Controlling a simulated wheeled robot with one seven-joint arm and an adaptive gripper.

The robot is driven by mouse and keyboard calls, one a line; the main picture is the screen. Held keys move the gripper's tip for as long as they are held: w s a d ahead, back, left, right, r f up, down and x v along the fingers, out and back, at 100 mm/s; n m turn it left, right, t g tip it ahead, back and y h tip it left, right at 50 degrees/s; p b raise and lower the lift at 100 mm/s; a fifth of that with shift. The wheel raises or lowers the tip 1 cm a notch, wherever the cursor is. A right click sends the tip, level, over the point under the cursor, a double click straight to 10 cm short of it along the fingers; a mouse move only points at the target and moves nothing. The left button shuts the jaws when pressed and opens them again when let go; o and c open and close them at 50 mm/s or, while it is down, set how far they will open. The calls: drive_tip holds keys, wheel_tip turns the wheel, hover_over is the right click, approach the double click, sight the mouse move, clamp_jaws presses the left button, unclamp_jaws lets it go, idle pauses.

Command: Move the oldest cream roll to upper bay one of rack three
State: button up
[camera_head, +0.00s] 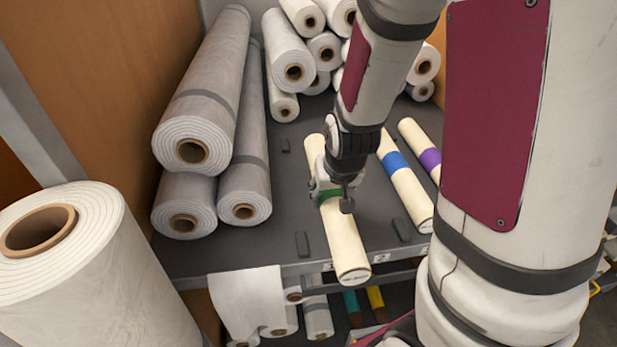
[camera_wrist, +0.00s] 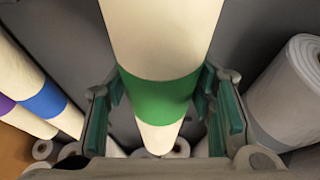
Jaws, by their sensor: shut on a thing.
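A cream roll with a green band (camera_head: 345,245) lies lengthwise on the dark shelf, its near end at the shelf's front edge. My gripper (camera_head: 332,193) is shut on it at the green band. In the wrist view the fingers (camera_wrist: 162,100) stand on both sides of the green-banded roll (camera_wrist: 160,40). To the right lie a cream roll with a blue band (camera_head: 408,188) and one with a purple band (camera_head: 431,160). The label on the held roll's near end is too small to read. My arm hides parts of the shelf behind.
Large grey-white rolls (camera_head: 205,110) are stacked at the left, with smaller white rolls (camera_head: 290,60) at the back. Dark blocks (camera_head: 302,244) stand on the shelf (camera_head: 275,225). A big white roll (camera_head: 90,270) stands at the near left. A lower shelf holds more rolls (camera_head: 318,318).

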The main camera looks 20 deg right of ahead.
drive_tip(key=w, duration=0.3)
drive_tip(key=w+d, duration=0.1)
drive_tip(key=w, duration=0.3)
drive_tip(key=w+f, duration=0.1)
drive_tip(key=w, duration=0.3)
drive_tip(key=shift+w+d, duration=0.1)
drive_tip(key=shift+d, duration=0.1)
drive_tip(key=shift+w+f, duration=0.1)
drive_tip(key=shift+f, duration=1.65)
drive_tip(key=shift+f, duration=0.15)
drive_tip(key=o, duration=1.5)
